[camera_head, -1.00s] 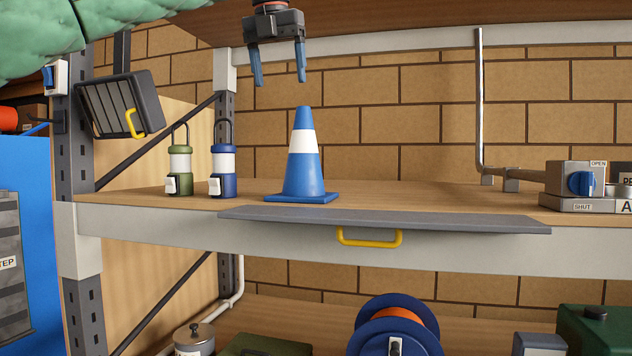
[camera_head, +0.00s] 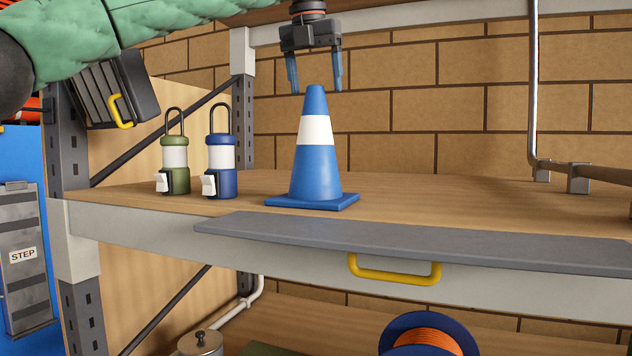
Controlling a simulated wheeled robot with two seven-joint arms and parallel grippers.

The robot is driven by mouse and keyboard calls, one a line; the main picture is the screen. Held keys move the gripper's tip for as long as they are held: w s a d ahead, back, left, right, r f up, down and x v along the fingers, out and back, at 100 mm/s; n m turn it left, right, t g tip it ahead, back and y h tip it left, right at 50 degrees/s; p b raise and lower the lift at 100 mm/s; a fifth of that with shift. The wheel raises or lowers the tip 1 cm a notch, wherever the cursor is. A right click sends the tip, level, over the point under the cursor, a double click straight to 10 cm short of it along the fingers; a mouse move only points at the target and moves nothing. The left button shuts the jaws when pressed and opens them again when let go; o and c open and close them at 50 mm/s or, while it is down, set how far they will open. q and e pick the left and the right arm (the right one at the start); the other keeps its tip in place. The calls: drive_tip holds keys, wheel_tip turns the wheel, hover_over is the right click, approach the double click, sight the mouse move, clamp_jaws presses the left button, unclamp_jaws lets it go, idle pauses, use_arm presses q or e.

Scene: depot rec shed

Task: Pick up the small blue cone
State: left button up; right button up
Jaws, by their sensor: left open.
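The small blue cone (camera_head: 316,174) stands upright on the wooden shelf in the head view, with a white band around its middle and a square blue base. My left gripper (camera_head: 314,90) hangs above it, pointing down, with its two blue fingers apart and nothing held. In the picture the cone's tip shows between the fingertips, though I cannot tell whether the fingers are around it or behind it. My right gripper is not in view.
A green lantern (camera_head: 175,158) and a blue lantern (camera_head: 220,158) stand left of the cone. The shelf (camera_head: 430,200) right of the cone is clear up to a metal pipe (camera_head: 533,90).

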sight(316, 100)
use_arm(q)
drive_tip(key=shift+w+f+p, duration=0.1)
drive_tip(key=shift+f+p, duration=0.15)
drive_tip(key=shift+p, duration=0.05)
wheel_tip(316, 100, down, 2)
drive_tip(key=shift+f+p, duration=0.25)
drive_tip(key=shift+p, duration=0.8)
drive_tip(key=shift+w+f, duration=0.1)
drive_tip(key=shift+f, duration=0.25)
drive_tip(key=shift+w+d+f, duration=0.15)
drive_tip(key=shift+w+f, duration=0.1)
drive_tip(key=shift+f, duration=0.1)
drive_tip(key=shift+s+r, duration=0.1)
drive_tip(key=shift+s, duration=0.05)
drive_tip(key=c, duration=0.8)
clamp_jaws()
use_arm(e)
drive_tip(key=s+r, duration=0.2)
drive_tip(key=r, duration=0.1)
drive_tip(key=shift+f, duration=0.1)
